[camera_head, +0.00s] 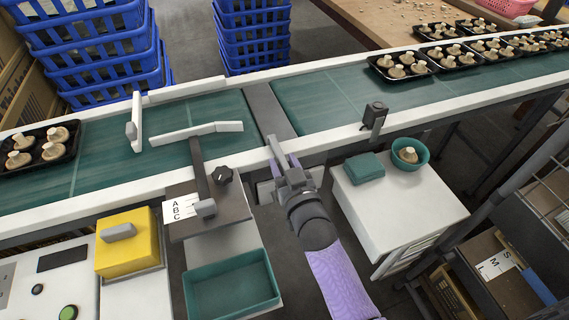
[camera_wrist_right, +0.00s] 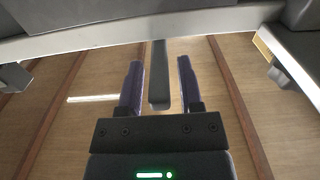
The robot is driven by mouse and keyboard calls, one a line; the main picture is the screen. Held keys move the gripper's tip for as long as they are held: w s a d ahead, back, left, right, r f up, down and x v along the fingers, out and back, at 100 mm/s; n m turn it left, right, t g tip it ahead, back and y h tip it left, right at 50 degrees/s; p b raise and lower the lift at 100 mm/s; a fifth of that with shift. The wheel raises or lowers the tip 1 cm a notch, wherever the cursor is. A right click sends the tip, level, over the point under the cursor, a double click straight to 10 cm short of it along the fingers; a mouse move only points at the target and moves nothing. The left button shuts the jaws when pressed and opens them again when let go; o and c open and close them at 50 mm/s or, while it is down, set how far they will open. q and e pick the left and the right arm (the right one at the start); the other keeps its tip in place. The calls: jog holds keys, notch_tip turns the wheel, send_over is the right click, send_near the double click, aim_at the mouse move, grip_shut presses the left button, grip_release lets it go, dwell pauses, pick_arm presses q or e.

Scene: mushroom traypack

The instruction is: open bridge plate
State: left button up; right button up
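The grey bridge plate (camera_head: 268,108) lies flat across the gap between the two green conveyor belts. A light grey bar (camera_head: 274,147) sticks out at its near end, over the front rail. My right gripper (camera_head: 284,164) is at that near end, just in front of the rail. In the right wrist view its two purple-sided fingers (camera_wrist_right: 159,88) are apart, with a dark grey bar (camera_wrist_right: 159,72) between them. A gap shows on each side of the bar, so the gripper is open around or just below it. My left gripper is not in view.
Trays of mushrooms (camera_head: 402,66) stand on the right belt, another tray (camera_head: 40,146) on the left belt. A post (camera_head: 374,115), a white cabinet (camera_head: 385,208) with a green bowl (camera_head: 410,154), and a lever panel (camera_head: 205,205) flank my right arm. Blue crates (camera_head: 252,35) stand behind.

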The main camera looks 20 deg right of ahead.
grip_shut()
dwell(1.2)
